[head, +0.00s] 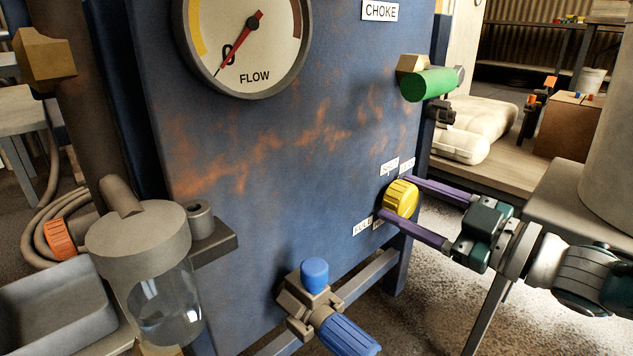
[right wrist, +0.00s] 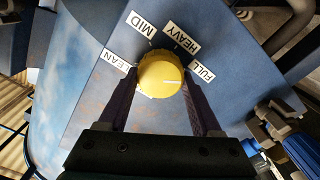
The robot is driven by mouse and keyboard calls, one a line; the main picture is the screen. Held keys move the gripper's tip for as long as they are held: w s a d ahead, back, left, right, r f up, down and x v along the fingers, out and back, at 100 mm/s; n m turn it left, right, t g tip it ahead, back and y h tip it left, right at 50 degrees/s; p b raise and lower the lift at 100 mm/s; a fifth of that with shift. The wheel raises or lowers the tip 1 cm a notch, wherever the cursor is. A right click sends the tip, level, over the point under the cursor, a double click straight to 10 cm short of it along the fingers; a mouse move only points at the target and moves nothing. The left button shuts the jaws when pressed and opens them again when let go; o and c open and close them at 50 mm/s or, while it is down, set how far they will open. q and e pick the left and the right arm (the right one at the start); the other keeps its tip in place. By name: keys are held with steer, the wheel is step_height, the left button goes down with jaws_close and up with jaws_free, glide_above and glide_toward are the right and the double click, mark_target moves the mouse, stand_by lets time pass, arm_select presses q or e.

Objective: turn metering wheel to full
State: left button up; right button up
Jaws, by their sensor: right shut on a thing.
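The yellow metering wheel (head: 401,199) sits low on the right part of the blue panel. In the right wrist view the wheel (right wrist: 160,75) has a white line pointing right, close to the FULL label (right wrist: 204,72) and slightly below it. Labels LEAN, MID and HEAVY (right wrist: 188,37) run round its upper side. My right gripper (head: 393,197) comes in from the right, its purple fingers shut on the wheel from two sides. My left gripper is not in view.
A green-handled valve (head: 428,84) sticks out above the wheel under the CHOKE label (head: 380,11). A blue-handled valve (head: 343,333) is below left. The FLOW gauge (head: 246,42) is at the top. A clear jar (head: 163,306) stands at the left.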

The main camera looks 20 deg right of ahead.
steer(key=shift+m, duration=0.3)
steer(key=o, duration=1.4)
steer(key=shift+s+d+r+p, duration=0.1)
steer(key=shift+s+d+p, duration=0.05)
steer(key=shift+s+p, duration=0.2)
steer(key=p+v, duration=0.3)
steer(key=v, duration=0.6)
steer(key=shift+s, duration=0.1)
